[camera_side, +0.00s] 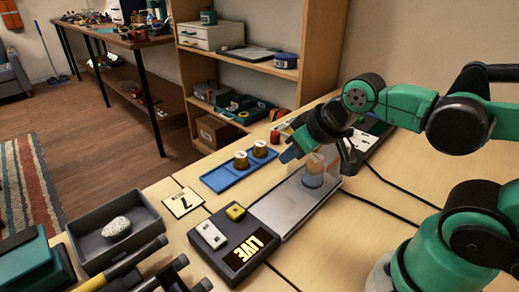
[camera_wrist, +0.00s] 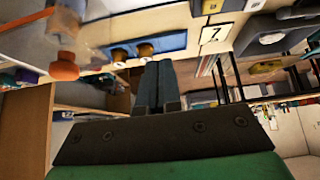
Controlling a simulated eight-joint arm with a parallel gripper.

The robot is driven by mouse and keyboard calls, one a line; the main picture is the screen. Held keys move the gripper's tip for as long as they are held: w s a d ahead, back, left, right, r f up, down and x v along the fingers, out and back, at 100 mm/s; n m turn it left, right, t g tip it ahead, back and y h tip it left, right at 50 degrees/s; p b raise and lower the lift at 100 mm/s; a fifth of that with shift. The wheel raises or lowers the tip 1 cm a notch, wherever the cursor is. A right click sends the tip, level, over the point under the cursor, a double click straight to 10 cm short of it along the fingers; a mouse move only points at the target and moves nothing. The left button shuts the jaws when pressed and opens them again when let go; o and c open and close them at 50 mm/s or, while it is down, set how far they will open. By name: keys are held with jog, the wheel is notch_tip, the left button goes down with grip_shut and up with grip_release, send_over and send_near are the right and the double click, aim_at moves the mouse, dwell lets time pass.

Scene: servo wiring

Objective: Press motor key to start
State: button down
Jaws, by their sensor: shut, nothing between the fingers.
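I cannot tell which is the motor key. My gripper (camera_side: 290,153) is up and to the right of the box, over the table near the metal plate, apart from the keys. Its fingers (camera_wrist: 157,85) are together and empty in the wrist view. The box shows only partly at the wrist view's top edge.
A blue tray (camera_side: 228,182) holds two brass-coloured parts. A card marked 7 (camera_side: 183,202) and a grey tray (camera_side: 89,223) with a pale stone lie to the left. Dark cables run at right.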

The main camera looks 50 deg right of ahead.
jog(key=m+y, duration=0.2)
jog(key=y, duration=0.3)
send_over(240, 211)
jog(key=shift+a+r, duration=0.1)
jog(key=shift+r, duration=0.25)
jog(key=shift+f, duration=4.4)
jog(key=shift+r, duration=0.1)
jog(key=shift+r, duration=2.4)
